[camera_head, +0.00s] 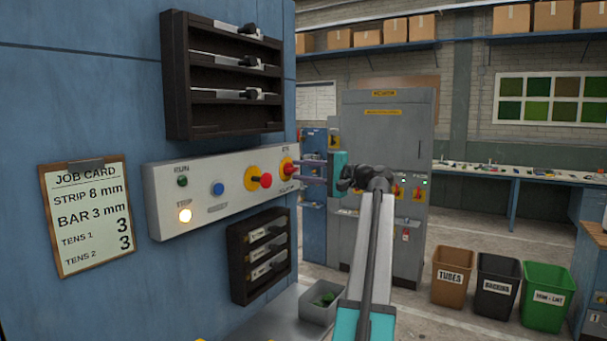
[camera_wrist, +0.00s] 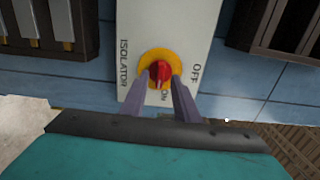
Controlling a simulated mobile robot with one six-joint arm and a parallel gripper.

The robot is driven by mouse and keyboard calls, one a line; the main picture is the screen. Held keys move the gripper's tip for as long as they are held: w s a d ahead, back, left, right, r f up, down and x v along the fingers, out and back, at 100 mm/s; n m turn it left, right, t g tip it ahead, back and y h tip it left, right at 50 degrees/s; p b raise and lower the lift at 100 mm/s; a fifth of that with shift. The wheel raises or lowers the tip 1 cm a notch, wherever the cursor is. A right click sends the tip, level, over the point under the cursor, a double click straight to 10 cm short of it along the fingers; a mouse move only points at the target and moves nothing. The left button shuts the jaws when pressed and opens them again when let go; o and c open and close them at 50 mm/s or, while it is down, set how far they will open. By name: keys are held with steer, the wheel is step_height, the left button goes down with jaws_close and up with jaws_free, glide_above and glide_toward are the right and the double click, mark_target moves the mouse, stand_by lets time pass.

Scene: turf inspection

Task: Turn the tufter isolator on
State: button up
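The tufter isolator is a red knob on a yellow round plate (camera_head: 281,171) at the right end of the grey control panel (camera_head: 222,196). In the wrist view the red knob (camera_wrist: 160,72) is at the centre, with ISOLATOR lettered to its left, OFF to its right and ON below. The knob's grip looks roughly upright in that view, its lower end towards ON; its exact angle is hard to tell. My gripper (camera_head: 300,172) reaches it from the right. Its two purple-grey fingers (camera_wrist: 160,82) flank the knob and appear closed on its sides, partly hiding the yellow plate.
Left on the panel are a red stop button (camera_head: 265,181), a blue button (camera_head: 217,188), a green RUN button (camera_head: 182,182) and a lit TRIP lamp (camera_head: 184,215). Dark racks (camera_head: 178,75) sit above and below (camera_head: 240,262). A grey cabinet (camera_head: 385,150) stands behind my arm.

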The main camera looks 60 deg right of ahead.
steer(key=s+b, duration=0.3)
steer(key=s, duration=1)
steer(key=shift+b, duration=0.3)
steer(key=shift+w, duration=0.1)
